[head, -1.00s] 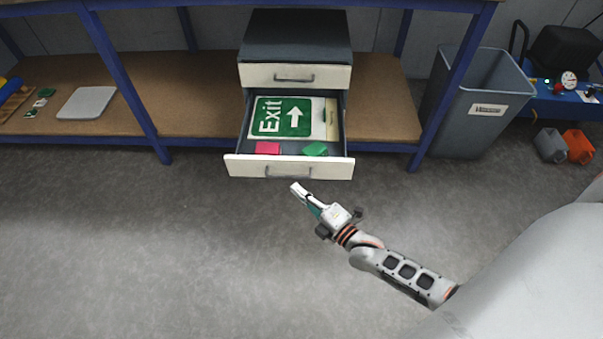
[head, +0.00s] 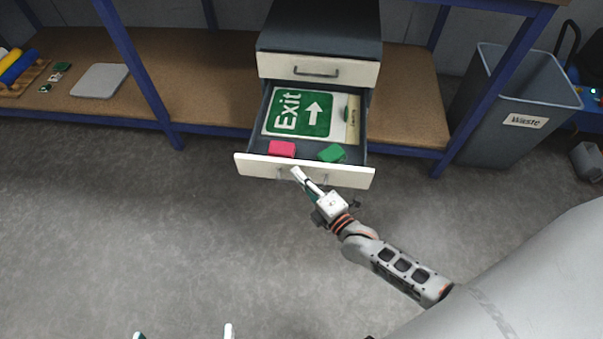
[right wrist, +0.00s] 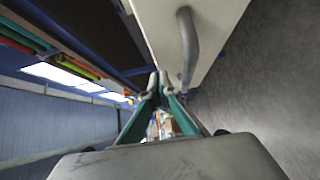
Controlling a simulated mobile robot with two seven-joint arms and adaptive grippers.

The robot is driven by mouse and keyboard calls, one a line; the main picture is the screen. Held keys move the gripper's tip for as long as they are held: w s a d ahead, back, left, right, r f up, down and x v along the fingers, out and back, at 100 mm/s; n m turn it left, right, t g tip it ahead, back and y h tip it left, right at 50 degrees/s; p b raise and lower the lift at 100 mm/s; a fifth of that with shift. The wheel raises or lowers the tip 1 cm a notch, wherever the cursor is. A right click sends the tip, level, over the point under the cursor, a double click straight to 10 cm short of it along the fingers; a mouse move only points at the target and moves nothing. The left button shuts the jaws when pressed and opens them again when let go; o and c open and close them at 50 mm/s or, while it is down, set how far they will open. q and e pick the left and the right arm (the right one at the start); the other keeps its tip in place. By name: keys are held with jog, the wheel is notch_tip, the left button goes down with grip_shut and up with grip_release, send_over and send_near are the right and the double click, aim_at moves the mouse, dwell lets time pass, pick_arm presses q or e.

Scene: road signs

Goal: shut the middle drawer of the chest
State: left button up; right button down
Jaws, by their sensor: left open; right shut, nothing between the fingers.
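The chest (head: 322,30) stands under the workbench with its top drawer (head: 345,71) shut. The drawer below it, the middle drawer (head: 348,178), is pulled out. Inside it are a green Exit sign (head: 302,112), a red block (head: 282,149) and a green block (head: 332,153). My right gripper (head: 297,172) is shut and empty, its tips overlapping the drawer front. In the right wrist view its fingertips (right wrist: 161,80) are close beside a pale front with a grey handle (right wrist: 188,45); I cannot tell whether they touch. My left gripper (head: 183,334) is open at the bottom edge, mostly out of view.
A grey waste bin (head: 510,110) stands right of the bench leg. The lower bench shelf (head: 200,75) holds a grey plate (head: 99,80) and small items at the left. The floor (head: 120,230) in front of the chest is clear.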

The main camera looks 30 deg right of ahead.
pick_arm(q)
jog(key=shift+w+d+r, duration=0.1)
jog(key=shift+w+d, duration=0.2)
jog(key=shift+w, duration=0.1)
pick_arm(e)
jog(key=shift+w+d, duration=0.1)
jog(key=shift+w, duration=0.15)
